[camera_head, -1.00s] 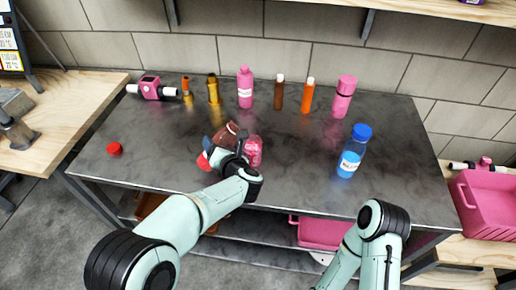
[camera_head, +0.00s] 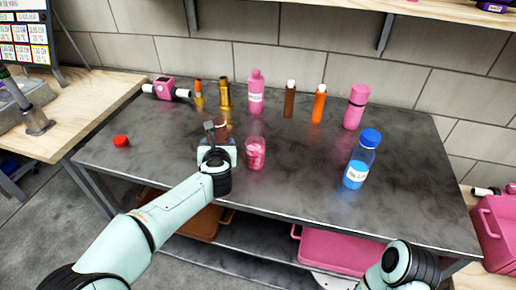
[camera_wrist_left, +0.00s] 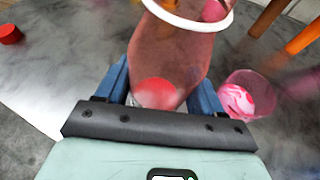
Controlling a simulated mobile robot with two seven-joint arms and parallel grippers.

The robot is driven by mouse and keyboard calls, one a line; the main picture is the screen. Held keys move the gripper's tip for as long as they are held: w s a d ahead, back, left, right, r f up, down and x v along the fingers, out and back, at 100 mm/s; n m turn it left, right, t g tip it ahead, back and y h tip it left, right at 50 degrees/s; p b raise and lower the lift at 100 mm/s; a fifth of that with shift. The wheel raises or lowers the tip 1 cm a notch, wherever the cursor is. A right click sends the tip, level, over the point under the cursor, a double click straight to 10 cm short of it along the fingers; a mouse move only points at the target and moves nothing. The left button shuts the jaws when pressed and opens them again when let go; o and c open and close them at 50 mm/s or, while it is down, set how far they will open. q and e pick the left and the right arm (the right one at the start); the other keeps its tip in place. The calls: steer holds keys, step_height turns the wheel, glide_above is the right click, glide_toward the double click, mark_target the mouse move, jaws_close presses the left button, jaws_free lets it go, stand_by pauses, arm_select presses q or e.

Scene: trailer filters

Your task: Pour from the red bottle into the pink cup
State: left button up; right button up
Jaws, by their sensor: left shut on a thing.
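My left gripper (camera_head: 217,143) is shut on the red bottle (camera_head: 221,127), just left of the pink cup. The pink cup (camera_head: 255,153) stands upright on the table, apart from the bottle. In the wrist view the cup (camera_wrist_left: 258,88) shows pink and white contents. My right gripper is out of view.
A red cap (camera_head: 121,141) lies at the table's left. A blue bottle (camera_head: 361,160) stands right of the cup. Several bottles, including a pink one (camera_head: 256,97) and an orange one (camera_head: 318,105), line the back. The grey table (camera_head: 310,195) is clear near its front.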

mark_target(215, 134)
arm_select(q)
steer(key=shift+f+n, duration=0.1)
steer(key=shift+n, duration=0.2)
steer(key=shift+h+b, duration=0.3)
step_height(215, 134, up, 5)
steer(key=p, duration=0.4)
steer(key=shift+p, duration=0.3)
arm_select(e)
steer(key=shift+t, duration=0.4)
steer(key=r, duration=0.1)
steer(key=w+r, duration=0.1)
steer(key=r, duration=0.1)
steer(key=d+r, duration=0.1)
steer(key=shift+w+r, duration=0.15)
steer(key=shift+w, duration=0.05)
